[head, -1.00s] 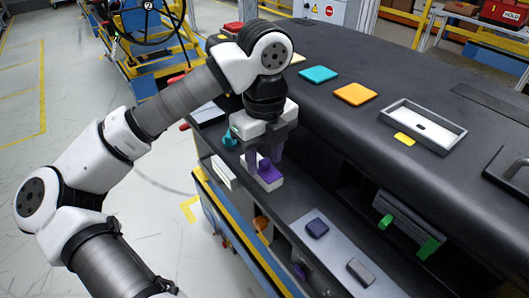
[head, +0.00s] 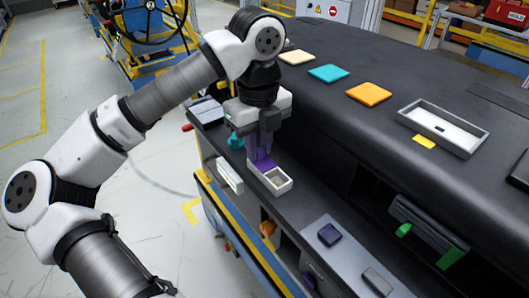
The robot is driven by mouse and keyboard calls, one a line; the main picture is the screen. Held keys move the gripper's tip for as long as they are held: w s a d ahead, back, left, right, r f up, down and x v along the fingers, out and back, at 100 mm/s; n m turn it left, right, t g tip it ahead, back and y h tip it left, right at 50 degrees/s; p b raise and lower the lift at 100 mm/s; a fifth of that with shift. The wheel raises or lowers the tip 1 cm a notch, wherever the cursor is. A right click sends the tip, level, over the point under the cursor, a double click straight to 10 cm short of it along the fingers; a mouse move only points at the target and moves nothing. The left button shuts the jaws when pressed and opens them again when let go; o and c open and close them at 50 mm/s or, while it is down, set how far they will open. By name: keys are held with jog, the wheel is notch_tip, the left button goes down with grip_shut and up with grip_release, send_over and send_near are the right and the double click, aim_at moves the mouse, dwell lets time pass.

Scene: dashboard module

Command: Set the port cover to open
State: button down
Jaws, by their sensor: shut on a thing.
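The port cover is a purple flap (head: 264,164) at the back of a small white port box (head: 284,186) on the dashboard's lower ledge. It stands raised and tilted up from the box. The box's recess is uncovered and shows a greyish floor. My gripper (head: 258,152) is above the back edge of the box, shut on the purple cover. The fingers hide part of the cover and its hinge side.
A teal knob (head: 236,141) sits just left of my gripper. A dark blue block (head: 329,235) and a grey block (head: 377,282) lie on a light panel at the front right. The dark dashboard top rises behind, with teal and orange tiles (head: 368,94).

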jog(key=shift+w+a, duration=0.2)
jog(key=shift+w, duration=0.1)
jog(key=c, duration=1.3)
grip_release()
jog(key=shift+s+d, duration=0.1)
notch_tip(320, 180, up, 14)
jog(key=shift+f+b, duration=0.1)
jog(key=shift+b, duration=0.45)
